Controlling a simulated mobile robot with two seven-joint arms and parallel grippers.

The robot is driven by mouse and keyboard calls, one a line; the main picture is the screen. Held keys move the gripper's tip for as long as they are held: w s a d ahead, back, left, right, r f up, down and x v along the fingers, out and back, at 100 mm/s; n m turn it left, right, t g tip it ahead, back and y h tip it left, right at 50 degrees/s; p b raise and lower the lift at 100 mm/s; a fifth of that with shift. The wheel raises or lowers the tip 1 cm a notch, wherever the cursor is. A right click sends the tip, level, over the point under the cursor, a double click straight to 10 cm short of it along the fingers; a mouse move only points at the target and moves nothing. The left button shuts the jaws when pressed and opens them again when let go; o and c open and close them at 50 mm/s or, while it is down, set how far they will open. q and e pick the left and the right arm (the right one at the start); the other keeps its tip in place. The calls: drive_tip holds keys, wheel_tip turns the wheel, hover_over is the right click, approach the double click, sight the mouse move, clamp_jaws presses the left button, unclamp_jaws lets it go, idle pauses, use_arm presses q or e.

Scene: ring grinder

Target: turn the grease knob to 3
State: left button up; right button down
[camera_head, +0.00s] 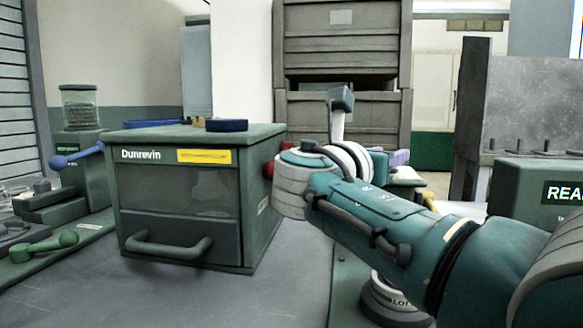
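No knob with a readable grease label or number scale shows in the head view. A red round part (269,169) sticks out from the right side of the green Dunrevin box (180,225), partly covered by my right wrist (305,180); I cannot tell whether it is the grease knob. My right arm (385,225) reaches in from the right, with its wrist just right of the box. I cannot make out the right fingers or whether they hold anything. My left gripper is out of view.
A dark round part with partly hidden lettering (393,300) sits under my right arm. A blue-handled lever (75,158) and a green-knobbed handle (45,245) are at left. A green labelled block (520,195) stands at right. The grey tabletop (240,295) before the box is clear.

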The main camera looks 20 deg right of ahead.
drive_tip(key=shift+g, duration=0.3)
drive_tip(key=shift+c, duration=2.4)
unclamp_jaws()
drive_tip(key=p+v, duration=0.1)
drive_tip(key=v, duration=0.9)
drive_tip(key=shift+f, duration=0.1)
